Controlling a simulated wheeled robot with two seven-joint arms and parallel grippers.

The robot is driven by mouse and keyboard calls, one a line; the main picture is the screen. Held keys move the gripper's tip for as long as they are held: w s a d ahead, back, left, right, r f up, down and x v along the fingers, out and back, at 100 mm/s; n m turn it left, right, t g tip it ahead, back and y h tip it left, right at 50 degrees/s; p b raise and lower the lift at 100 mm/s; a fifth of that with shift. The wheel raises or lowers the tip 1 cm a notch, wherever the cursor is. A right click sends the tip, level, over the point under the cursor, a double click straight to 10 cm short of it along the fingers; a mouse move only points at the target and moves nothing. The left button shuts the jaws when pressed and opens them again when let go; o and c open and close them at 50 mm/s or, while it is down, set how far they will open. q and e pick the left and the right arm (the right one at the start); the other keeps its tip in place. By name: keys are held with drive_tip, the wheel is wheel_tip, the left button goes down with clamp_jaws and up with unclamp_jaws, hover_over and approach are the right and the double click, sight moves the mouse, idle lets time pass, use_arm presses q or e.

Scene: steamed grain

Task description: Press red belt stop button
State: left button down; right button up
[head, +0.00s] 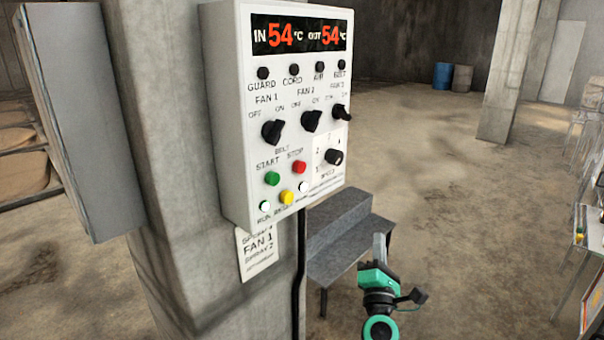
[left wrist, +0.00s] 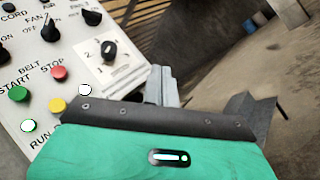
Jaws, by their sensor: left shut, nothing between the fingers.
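The red stop button (head: 299,167) sits on the white control panel (head: 228,120), under the word STOP and right of the green start button (head: 272,178). The red button also shows at the left in the left wrist view (left wrist: 57,72), with nothing covering it. My left gripper (head: 380,244) is shut and empty, below and to the right of the panel in the head view. In the left wrist view its grey fingers (left wrist: 161,84) lie right of the button, apart from it in the picture. My right gripper is not in view.
A yellow button (head: 286,197), white lamps and black knobs (head: 272,132) surround the red button. The panel hangs on a concrete pillar (head: 165,150). A grey stepped bench (head: 345,245) stands behind my left gripper.

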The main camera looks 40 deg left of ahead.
sight(299, 167)
use_arm(q)
drive_tip(key=s+a+r+n+g+y, duration=0.2)
drive_tip(key=s+r+n+y, duration=0.1)
drive_tip(key=r+n, duration=0.3)
drive_tip(key=s+a+r+n+g+y+p, duration=0.1)
drive_tip(key=s+a+r+n+g+y, duration=0.1)
drive_tip(key=r+n, duration=0.4)
wheel_tip(299, 167, up, 3)
drive_tip(key=shift+s+a+y, duration=0.5)
drive_tip(key=shift+s+a, duration=0.2)
drive_tip(key=shift+s, duration=0.2)
drive_tip(key=a+p, duration=0.2)
drive_tip(key=a, duration=0.6)
drive_tip(key=shift+w+a, duration=0.35)
drive_tip(key=shift+a, duration=0.05)
drive_tip(key=shift+a+p, duration=0.15)
drive_tip(key=shift+p, duration=0.2)
